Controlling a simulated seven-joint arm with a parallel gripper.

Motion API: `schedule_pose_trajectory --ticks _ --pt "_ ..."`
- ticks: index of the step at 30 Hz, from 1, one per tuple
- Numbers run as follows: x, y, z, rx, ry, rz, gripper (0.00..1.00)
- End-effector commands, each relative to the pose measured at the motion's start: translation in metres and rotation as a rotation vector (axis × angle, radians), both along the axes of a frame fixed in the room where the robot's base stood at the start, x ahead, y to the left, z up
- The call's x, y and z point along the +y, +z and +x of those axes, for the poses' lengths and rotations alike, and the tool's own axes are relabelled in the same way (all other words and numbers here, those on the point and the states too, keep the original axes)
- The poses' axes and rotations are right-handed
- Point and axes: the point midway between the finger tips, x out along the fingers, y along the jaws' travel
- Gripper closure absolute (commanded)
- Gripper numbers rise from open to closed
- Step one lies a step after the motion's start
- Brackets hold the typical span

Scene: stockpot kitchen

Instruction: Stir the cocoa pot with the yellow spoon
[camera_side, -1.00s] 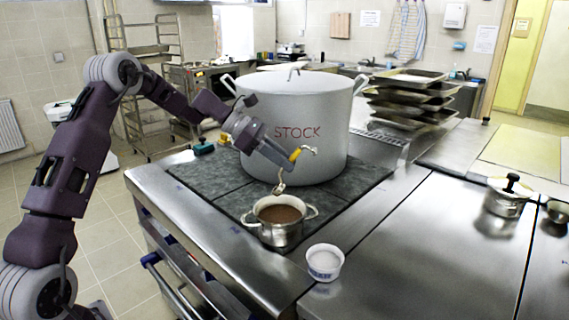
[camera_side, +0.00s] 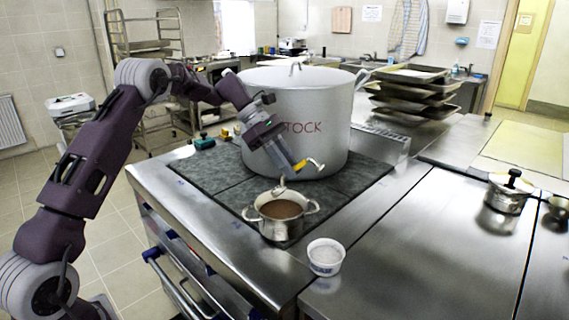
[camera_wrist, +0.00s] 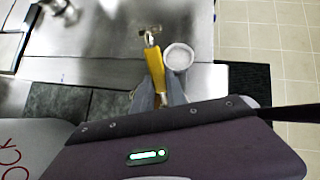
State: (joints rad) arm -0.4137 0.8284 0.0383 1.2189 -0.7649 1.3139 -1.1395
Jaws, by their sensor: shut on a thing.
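The cocoa pot (camera_side: 283,232) is a small two-handled metal pot of brown liquid at the hob's front corner. The yellow spoon has a yellow handle (camera_side: 299,166) with a curved metal hook at its outer end. My gripper (camera_side: 287,168) is shut on this handle, above and behind the pot, in front of the big stockpot. A small metal piece, perhaps the spoon's bowl, shows at the pot's back rim; I cannot tell whether it touches the cocoa. In the wrist view the yellow handle (camera_wrist: 155,68) lies between my fingers; the cocoa pot does not show there.
The large STOCK pot (camera_side: 315,145) stands close behind my gripper. A white tub (camera_side: 325,257) stands right of the cocoa pot, near the front edge. A lidded pot (camera_side: 508,193) is far right. The steel counter between them is clear. Stacked trays (camera_side: 412,92) stand behind.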

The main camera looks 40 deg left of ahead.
Motion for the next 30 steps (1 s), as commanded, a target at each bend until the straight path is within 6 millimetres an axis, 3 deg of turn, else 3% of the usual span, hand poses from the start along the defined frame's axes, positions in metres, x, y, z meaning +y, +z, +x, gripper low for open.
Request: schedule_pose_trajectory --ticks 7,15,21,30 --pt "-0.021 -0.009 -0.024 0.012 -0.516 0.308 1.0" --pt "-0.015 -0.001 -0.048 -0.141 -1.009 0.628 1.0" --pt "-0.007 0.009 -0.054 -0.247 -1.176 0.743 1.0" --pt "-0.006 0.01 -0.054 -0.26 -1.196 0.757 1.0"
